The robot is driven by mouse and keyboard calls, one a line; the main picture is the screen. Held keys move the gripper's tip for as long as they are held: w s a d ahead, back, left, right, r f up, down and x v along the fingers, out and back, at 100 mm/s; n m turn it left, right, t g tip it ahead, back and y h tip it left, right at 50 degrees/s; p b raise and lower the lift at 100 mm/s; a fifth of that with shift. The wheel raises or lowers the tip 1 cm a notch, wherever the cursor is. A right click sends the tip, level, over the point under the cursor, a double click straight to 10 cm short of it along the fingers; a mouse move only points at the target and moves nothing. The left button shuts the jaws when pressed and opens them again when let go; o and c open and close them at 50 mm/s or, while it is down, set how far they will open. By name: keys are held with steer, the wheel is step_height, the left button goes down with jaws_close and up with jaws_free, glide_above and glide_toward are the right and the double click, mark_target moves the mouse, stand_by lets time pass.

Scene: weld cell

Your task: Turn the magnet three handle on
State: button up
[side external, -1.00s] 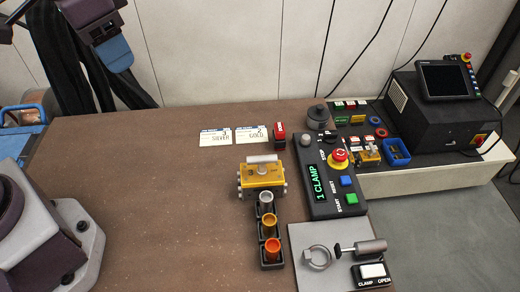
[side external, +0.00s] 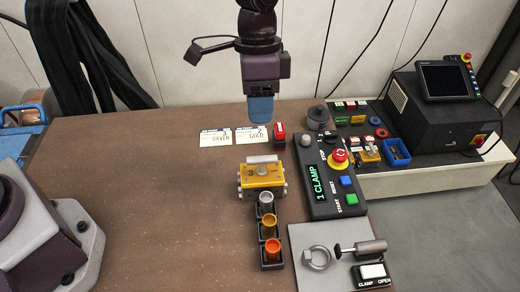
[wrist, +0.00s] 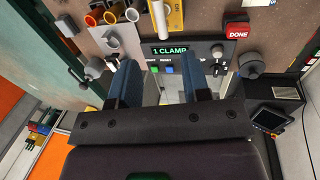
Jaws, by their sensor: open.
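The magnet three (side external: 262,178), a yellow block marked 3, stands on the brown table. Its pale grey handle (side external: 262,159) lies across its top. In the wrist view the yellow block (wrist: 175,17) and the pale handle (wrist: 158,14) show at the top edge, partly cut off. My gripper (side external: 260,118) hangs fingers-down above and behind the magnet, apart from it, near the cards. In the wrist view the two blue fingers of my gripper (wrist: 158,68) are spread with nothing between them.
Three cups in a black rack (side external: 269,230) stand in front of the magnet. A control panel (side external: 320,195) reading "1 CLAMP", with buttons, is at its right. A red DONE button (side external: 279,134) and two cards (side external: 215,137) lie behind.

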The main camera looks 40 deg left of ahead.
mark_target(260, 157)
steer(key=f, duration=0.3)
steer(key=s+d+f, duration=0.1)
steer(key=f, duration=0.6)
steer(key=shift+s+d+f, duration=0.15)
steer(key=shift+s+d, duration=0.05)
jaws_close()
